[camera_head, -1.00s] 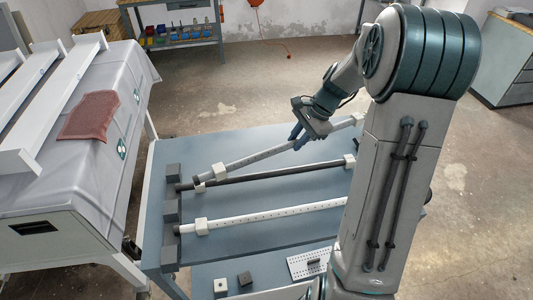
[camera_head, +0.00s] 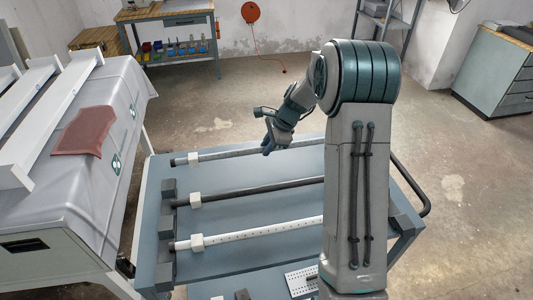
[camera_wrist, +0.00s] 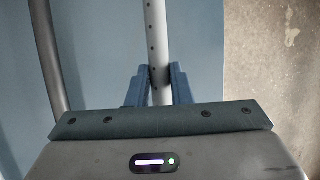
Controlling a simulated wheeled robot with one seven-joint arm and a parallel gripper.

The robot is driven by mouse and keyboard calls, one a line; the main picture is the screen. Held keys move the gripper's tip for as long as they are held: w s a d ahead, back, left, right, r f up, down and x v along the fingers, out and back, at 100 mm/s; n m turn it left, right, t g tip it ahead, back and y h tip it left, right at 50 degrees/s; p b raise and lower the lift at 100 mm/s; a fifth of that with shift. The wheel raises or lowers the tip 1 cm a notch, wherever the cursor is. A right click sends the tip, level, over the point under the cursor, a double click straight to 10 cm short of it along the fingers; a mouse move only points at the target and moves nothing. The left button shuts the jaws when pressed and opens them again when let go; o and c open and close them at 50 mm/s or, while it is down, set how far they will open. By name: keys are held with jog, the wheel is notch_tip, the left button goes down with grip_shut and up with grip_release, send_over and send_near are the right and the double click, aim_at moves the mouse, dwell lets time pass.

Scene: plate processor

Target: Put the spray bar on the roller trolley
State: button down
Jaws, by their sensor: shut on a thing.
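The spray bar (camera_head: 228,153) is a pale grey perforated tube with a white block near its dark left end. It lies level along the far side of the blue-grey roller trolley (camera_head: 255,209), roughly parallel to the other bars. My gripper (camera_head: 268,149) is shut on it right of its visible middle. In the wrist view the spray bar (camera_wrist: 155,35) runs between both fingertips (camera_wrist: 158,85), with the blue top beneath. I cannot tell whether the bar touches the trolley. My arm hides its right end.
A dark bar (camera_head: 250,188) and a white perforated bar (camera_head: 260,233) lie nearer on the trolley. Dark blocks (camera_head: 167,222) line its left edge. A grey-covered machine (camera_head: 75,175) with a red cloth (camera_head: 84,131) stands left. Floor behind is clear.

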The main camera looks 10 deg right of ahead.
aim_at(267, 163)
jog(key=shift+f, duration=2)
jog(key=c, duration=1.6)
grip_release()
jog(key=shift+f, duration=0.2)
jog(key=shift+r, duration=0.1)
jog(key=v, duration=1.2)
jog(key=s+a+r+n+h, duration=0.1)
jog(key=s+a+r+n, duration=0.1)
jog(key=s+r+n, duration=0.4)
jog(key=s+a+r+n+h, duration=0.1)
jog(key=s+a+n, duration=0.2)
jog(key=s, duration=0.6)
jog(key=shift+s+f+n+t+h, duration=0.15)
jog(key=shift+s+n+h, duration=0.3)
jog(key=shift+s+n, duration=1.5)
jog(key=shift+s+f+n+t+h, duration=0.1)
jog(key=shift+s+n+h, duration=0.55)
jog(key=shift+s, duration=2.25)
jog(key=shift+s+f+n+t+h, duration=0.1)
jog(key=shift+s+n+t+h, duration=0.1)
jog(key=shift+s+n, duration=1.9)
jog(key=shift+s+m, duration=0.35)
jog(key=shift+m, duration=0.05)
